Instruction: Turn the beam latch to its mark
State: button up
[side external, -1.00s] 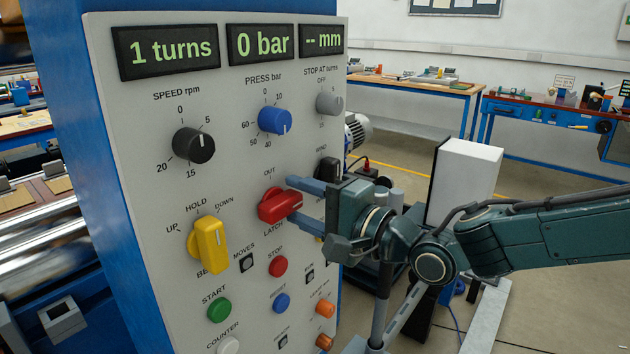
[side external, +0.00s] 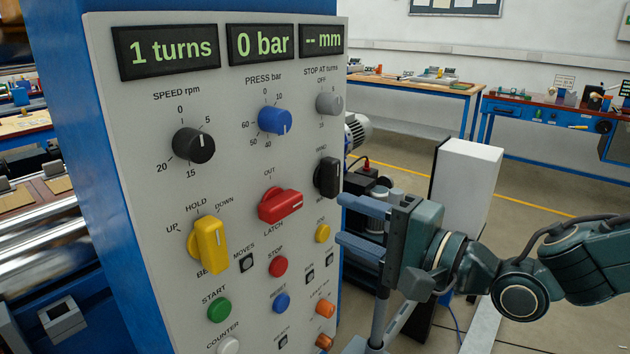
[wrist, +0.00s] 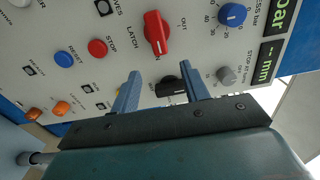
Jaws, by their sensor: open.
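The latch is a red knob (side external: 280,205) on the grey panel, with OUT printed above it and LATCH below. Its bar lies nearly level in the side view, with a light pointer line towards its right end. It also shows in the wrist view (wrist: 157,33), beyond the fingertips. My gripper (side external: 341,220) is open and empty, to the right of the red knob and clear of it. Its two blue fingers point at the panel's right edge. In the wrist view the fingers (wrist: 159,70) are spread, with nothing between their tips touching them.
A black selector knob (side external: 327,177) sits just above the upper finger. The yellow beam knob (side external: 210,246) is left of the red knob. A yellow button (side external: 322,233) and the red stop button (side external: 278,266) are lower.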

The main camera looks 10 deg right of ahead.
jog(key=shift+v, duration=2.4)
jog(key=s+d+r+n+g+h, duration=0.1)
jog(key=s+d+n+h, duration=0.25)
jog(key=d, duration=0.75)
jog(key=s+d+r+n+g+h, duration=0.1)
jog(key=s+d+n+h, duration=0.2)
jog(key=d, duration=0.7)
jog(key=s+d+f+n+g+h, duration=0.2)
jog(key=s+d+f+g+h, duration=0.2)
jog(key=s+d, duration=1)
jog(key=s+g+h, duration=0.1)
jog(key=s+h, duration=0.1)
jog(key=s, duration=0.2)
jog(key=shift+d+n, duration=0.35)
jog(key=shift+d, duration=0.05)
